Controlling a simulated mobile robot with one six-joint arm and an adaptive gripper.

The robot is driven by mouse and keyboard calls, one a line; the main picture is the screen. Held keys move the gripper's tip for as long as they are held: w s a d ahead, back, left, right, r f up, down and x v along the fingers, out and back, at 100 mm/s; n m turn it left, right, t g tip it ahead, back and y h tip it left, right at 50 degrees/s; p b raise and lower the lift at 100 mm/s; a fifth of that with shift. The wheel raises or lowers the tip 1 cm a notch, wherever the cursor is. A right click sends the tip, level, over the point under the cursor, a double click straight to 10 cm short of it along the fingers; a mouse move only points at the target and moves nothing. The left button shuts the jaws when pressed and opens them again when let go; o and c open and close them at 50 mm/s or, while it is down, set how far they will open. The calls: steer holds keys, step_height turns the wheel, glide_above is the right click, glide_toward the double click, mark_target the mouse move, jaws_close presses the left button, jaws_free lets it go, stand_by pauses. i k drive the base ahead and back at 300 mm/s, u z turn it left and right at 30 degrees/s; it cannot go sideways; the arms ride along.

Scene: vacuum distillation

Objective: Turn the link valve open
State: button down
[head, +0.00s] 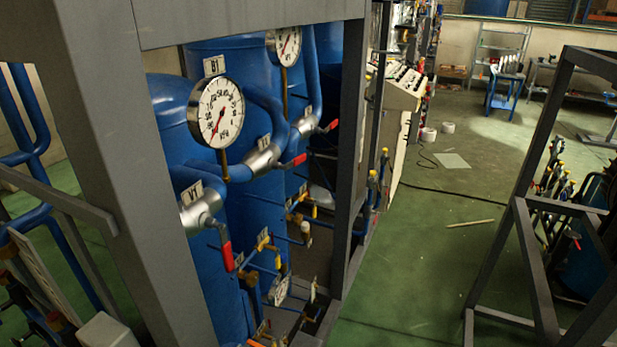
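Several valves with red-tipped levers sit on the blue vessels and pipes inside a grey frame. The nearest has a silver body (201,211) beside a tag (191,193) that seems to read V1, and its red lever (226,256) hangs down. A second silver valve body (263,160) has a red lever (293,161) pointing right. A third red lever (330,126) is farther back. Smaller valves with yellow parts (263,239) are on thin pipes lower down. I cannot tell which is the link valve, as the tags are too small. My gripper is not in view.
A round gauge (216,112) tagged B1 stands above the nearest vessel (180,130). A thick grey post (125,150) is close on the left, and a thinner post (350,150) on the right. Green floor (420,270) is open up to another grey frame (530,240).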

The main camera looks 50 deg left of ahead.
mark_target(296, 161)
steer(key=u, duration=0.7)
steer(key=k, duration=0.65)
steer(key=u, duration=0.3)
steer(key=i, duration=1)
